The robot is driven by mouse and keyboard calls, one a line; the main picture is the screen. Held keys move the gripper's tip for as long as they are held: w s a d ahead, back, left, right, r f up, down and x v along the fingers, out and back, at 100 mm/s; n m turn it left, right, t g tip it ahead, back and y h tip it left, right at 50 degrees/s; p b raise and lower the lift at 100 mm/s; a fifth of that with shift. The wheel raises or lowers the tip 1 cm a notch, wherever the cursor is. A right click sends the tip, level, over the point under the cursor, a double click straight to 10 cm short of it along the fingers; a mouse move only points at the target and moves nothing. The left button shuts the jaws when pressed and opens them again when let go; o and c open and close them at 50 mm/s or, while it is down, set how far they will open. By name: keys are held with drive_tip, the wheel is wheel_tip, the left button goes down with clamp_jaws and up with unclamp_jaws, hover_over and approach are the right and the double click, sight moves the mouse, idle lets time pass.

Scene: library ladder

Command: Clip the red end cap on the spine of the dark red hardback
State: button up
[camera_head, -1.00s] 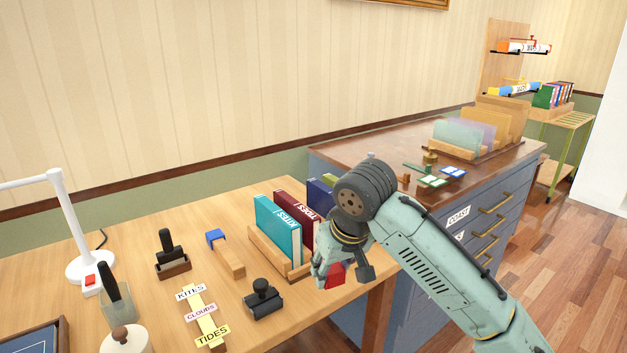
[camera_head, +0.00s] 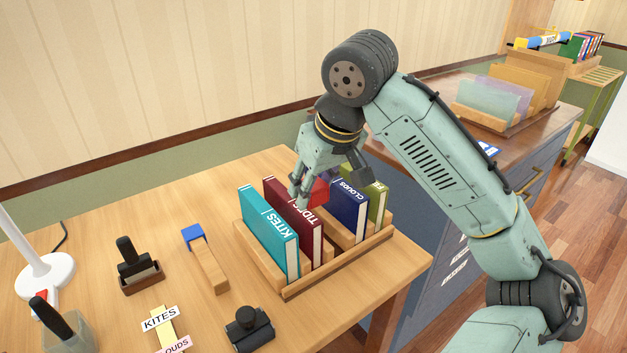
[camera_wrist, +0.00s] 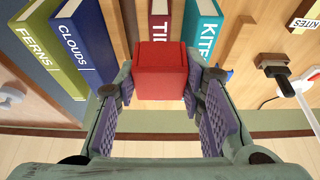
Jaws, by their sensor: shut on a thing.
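My gripper (camera_head: 326,186) is shut on the red end cap (camera_wrist: 160,72); in the head view the cap (camera_head: 319,190) shows partly between the fingers. The dark red hardback (camera_head: 283,208), lettered TIDES, stands in the wooden rack. My gripper is over its spine side, and one finger hides part of its title. In the wrist view the cap covers the lower part of the dark red hardback (camera_wrist: 160,22) and is roughly in line with it. I cannot tell whether cap and spine touch.
The teal KITES book (camera_head: 268,232) stands left of the dark red one. The blue CLOUDS book (camera_head: 348,212) and olive FERNS book (camera_head: 376,200) stand to the right. The rack's front rail (camera_head: 340,262) is clear. A stamp (camera_head: 249,328) sits in front of the rack.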

sight(310, 217)
drive_tip(key=shift+f+b, duration=2.05)
drive_tip(key=shift+f, duration=0.95)
clamp_jaws()
drive_tip(key=o, duration=1)
unclamp_jaws()
drive_tip(key=shift+o, duration=0.3)
drive_tip(key=o, duration=0.4)
drive_tip(key=shift+c, duration=0.2)
drive_tip(key=shift+r, duration=0.2)
drive_tip(key=shift+r+p, duration=3.15)
drive_tip(key=shift+r, duration=0.25)
